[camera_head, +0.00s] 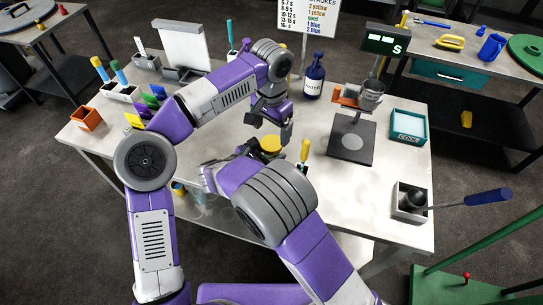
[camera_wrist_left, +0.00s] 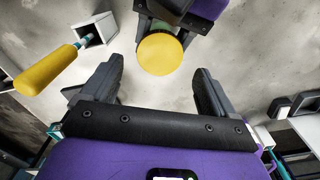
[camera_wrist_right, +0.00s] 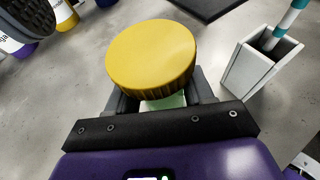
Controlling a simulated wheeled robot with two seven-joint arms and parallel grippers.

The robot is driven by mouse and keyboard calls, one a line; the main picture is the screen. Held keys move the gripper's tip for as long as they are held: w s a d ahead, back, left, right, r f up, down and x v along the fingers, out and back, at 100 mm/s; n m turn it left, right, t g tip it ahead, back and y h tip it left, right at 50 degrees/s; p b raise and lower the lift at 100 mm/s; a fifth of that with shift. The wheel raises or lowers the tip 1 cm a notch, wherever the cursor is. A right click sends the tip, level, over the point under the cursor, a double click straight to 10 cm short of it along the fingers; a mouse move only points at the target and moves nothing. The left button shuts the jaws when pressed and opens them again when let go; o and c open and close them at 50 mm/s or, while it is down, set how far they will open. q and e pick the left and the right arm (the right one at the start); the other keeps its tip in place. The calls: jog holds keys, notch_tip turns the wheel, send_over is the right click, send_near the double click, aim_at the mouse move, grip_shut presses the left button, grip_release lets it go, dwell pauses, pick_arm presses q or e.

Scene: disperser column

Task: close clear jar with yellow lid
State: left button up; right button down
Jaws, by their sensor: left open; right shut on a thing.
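The yellow lid (camera_head: 271,143) sits near the middle of the table, largely framed by my arms. In the right wrist view the yellow lid (camera_wrist_right: 152,55) is on top of the clear jar (camera_wrist_right: 163,102), whose pale glass shows just beneath it. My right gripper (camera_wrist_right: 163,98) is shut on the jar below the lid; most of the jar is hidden. I cannot tell whether the lid is tight. My left gripper (camera_head: 270,122) is open just above and behind the lid. In the left wrist view the lid (camera_wrist_left: 160,54) lies ahead, between the open fingers, apparently untouched.
A white holder (camera_wrist_right: 258,68) with a striped-handled tool stands close to the jar. A yellow-handled tool (camera_head: 304,150) is beside the lid. A black plate stand (camera_head: 368,155), a teal-rimmed tray (camera_head: 408,140) and a blue bottle (camera_head: 313,82) stand further right. Orange box (camera_head: 87,119) is at left.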

aim_at(271, 143)
pick_arm(q)
jog(key=shift+f, duration=2.35)
jog(key=c, duration=1.1)
jog(key=m, duration=1)
jog(key=o, duration=1.2)
jog(key=shift+c, duration=0.2)
